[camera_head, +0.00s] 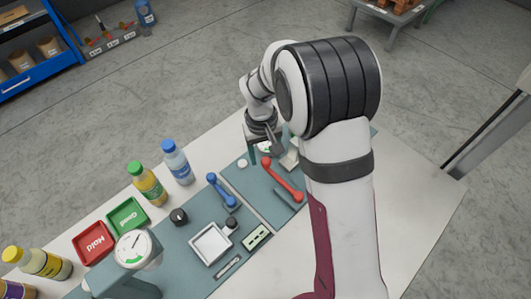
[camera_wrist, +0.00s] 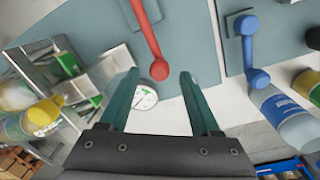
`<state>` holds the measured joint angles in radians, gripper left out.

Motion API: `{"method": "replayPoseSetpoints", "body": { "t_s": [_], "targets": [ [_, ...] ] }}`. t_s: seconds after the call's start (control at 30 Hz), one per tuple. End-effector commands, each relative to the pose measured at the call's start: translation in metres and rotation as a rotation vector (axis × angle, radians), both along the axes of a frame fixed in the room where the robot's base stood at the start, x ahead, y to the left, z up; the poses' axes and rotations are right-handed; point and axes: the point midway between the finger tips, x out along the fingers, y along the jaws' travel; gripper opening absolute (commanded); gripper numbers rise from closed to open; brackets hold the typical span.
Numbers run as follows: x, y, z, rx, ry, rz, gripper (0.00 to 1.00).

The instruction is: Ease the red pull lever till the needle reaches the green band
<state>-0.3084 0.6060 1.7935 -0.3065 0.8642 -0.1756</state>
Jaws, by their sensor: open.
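The red pull lever (camera_head: 283,181) stands on a teal panel, its round knob end toward my gripper. In the wrist view the red lever (camera_wrist: 148,36) comes down from the top, and its knob is between my fingertips, with a gap on each side. My gripper (camera_wrist: 160,76) is open and empty; in the head view the gripper (camera_head: 265,150) is at the lever's knob end, partly hidden by my arm. A small white gauge (camera_wrist: 144,97) with a green mark shows between the fingers, beyond the knob. Its needle is too small to read.
A blue lever (camera_head: 222,190) stands beside the red one. A second gauge (camera_head: 133,248) stands at the front left. Bottles, including a blue-capped one (camera_head: 177,164), and red (camera_head: 95,243) and green (camera_head: 128,216) trays line the left edge. A metal bracket (camera_wrist: 105,70) is close to the left finger.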

Motion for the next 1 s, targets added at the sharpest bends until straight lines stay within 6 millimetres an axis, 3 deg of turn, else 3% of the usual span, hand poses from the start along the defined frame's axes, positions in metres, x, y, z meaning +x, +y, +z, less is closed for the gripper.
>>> {"method": "replayPoseSetpoints", "body": {
  "t_s": [0.13,0.43,0.8,1.0],
  "targets": [
    [0.0,-0.001,-0.016,0.0,0.001,-0.001,0.64],
    [0.0,-0.001,-0.019,0.0,0.0,-0.001,0.64],
    [0.0,-0.001,-0.019,0.0,-0.001,-0.001,0.0],
    [0.0,-0.001,-0.019,0.0,-0.001,-0.001,0.0]
  ]
}}
